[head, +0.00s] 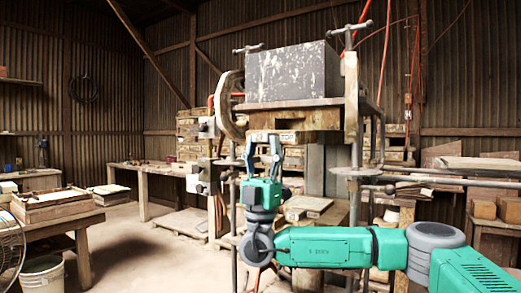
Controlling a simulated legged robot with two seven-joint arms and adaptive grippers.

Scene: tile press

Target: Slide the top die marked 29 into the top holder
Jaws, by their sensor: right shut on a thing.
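The press (350,120) stands in the middle of the head view, with a large dark speckled block (292,73) on its upper plate. Under that plate is a pale wooden part with the label TOP (287,139), which seems to belong to the top holder. My right gripper (263,148) points upward just below this plate. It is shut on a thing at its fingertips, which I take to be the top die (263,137). The number 29 cannot be read, and where die and holder meet is unclear. My left gripper is not in view.
Metal bars and clamp handles (385,178) stick out at the right of the press. A flat slab (308,205) lies low behind my right arm. A bench with a wooden tray (52,204) and a white bucket (43,274) stand at left. The floor between is open.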

